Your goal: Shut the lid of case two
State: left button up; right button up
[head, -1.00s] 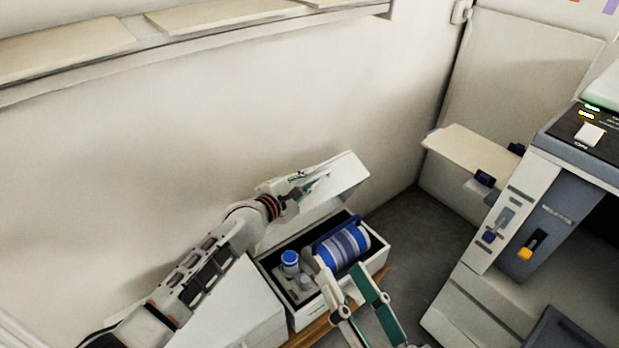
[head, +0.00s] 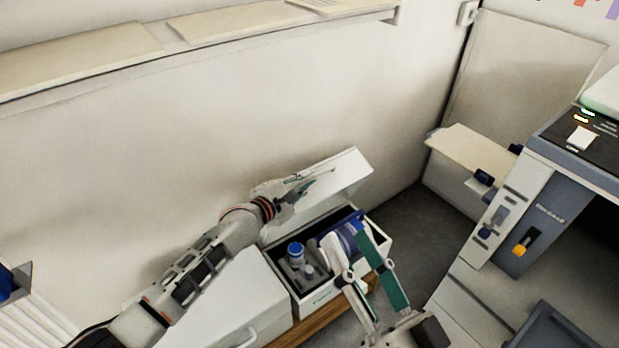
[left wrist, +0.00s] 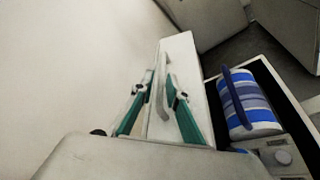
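An open white case (head: 317,298) stands on a wooden surface, its lid (head: 347,176) raised and leaning back towards the wall. Inside are a blue striped cylinder (head: 343,238) and a blue-capped bottle (head: 295,251). I cannot read a number on it. My left gripper (head: 305,188) is at the raised lid. In the left wrist view its green-padded fingers are apart, on either side of the lid's pale handle (left wrist: 163,88); contact is not clear. My right gripper (head: 347,242) is open and empty, with its fingers over the front of the case, partly hiding the cylinder.
A closed white case (head: 225,300) stands just left of the open one. The wall is close behind, with a shelf (head: 220,50) above. A grey machine (head: 510,230) stands at the right, with dark floor (head: 405,215) between it and the case.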

aim_at(298, 205)
pick_arm(q)
jog(key=shift+p+v, duration=1.05)
jog(key=shift+v, duration=0.8)
jog(key=shift+s+a, duration=0.2)
jog(key=shift+s, duration=0.05)
pick_arm(e)
jog(key=shift+t, duration=0.4)
notch_tip(298, 205, up, 5)
jog(key=shift+s+r, duration=0.1)
jog(key=shift+s, duration=0.05)
